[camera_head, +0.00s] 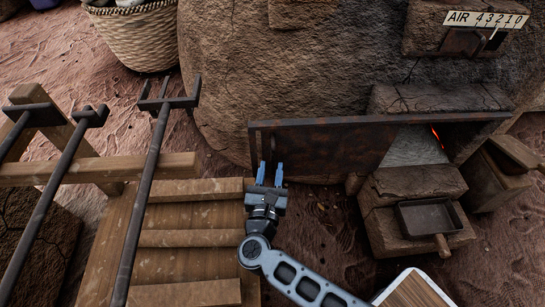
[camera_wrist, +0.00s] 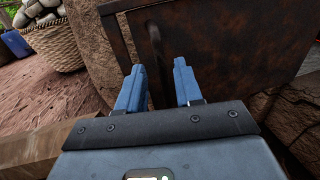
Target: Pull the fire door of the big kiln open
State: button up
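The fire door (camera_head: 335,145) is a rusty dark metal plate low on the big kiln (camera_head: 300,60). It stands left of the firebox mouth, where a grey surface and a red glow (camera_head: 436,138) show, so the mouth is at least partly uncovered. My gripper (camera_head: 270,170) is in front of the door's left end, its blue fingers apart. In the wrist view, the fingers (camera_wrist: 160,80) point at the door (camera_wrist: 225,45), and a dark upright bar handle (camera_wrist: 155,45) shows in the gap between them. I cannot tell whether they touch it.
A wooden rack with long iron tools (camera_head: 150,190) stands at left, beside a slatted wooden platform (camera_head: 190,240). A brick ledge (camera_head: 385,220) with a small pan (camera_head: 430,217) is at right. An air slide with a numbered scale (camera_head: 487,19) is above. A basket (camera_head: 137,37) is behind.

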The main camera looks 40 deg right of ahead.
jog(key=shift+v, duration=1.25)
jog(key=s+r+m+t+y, duration=0.1)
jog(key=s+r+m+y, duration=0.3)
jog(key=s+r+m, duration=0.45)
jog(key=s+r+m+y, duration=0.45)
jog(key=s+m, duration=0.55)
jog(key=s, duration=0.3)
jog(key=s+r+m+t+y, duration=0.1)
jog(key=s+r+m+y, duration=0.3)
jog(key=s+r+m, duration=0.45)
notch_tip(320, 180, up, 29)
jog(key=s+p, duration=0.2)
jog(key=p, duration=2.9)
jog(key=shift+s+a, duration=0.3)
jog(key=shift+a, duration=0.15)
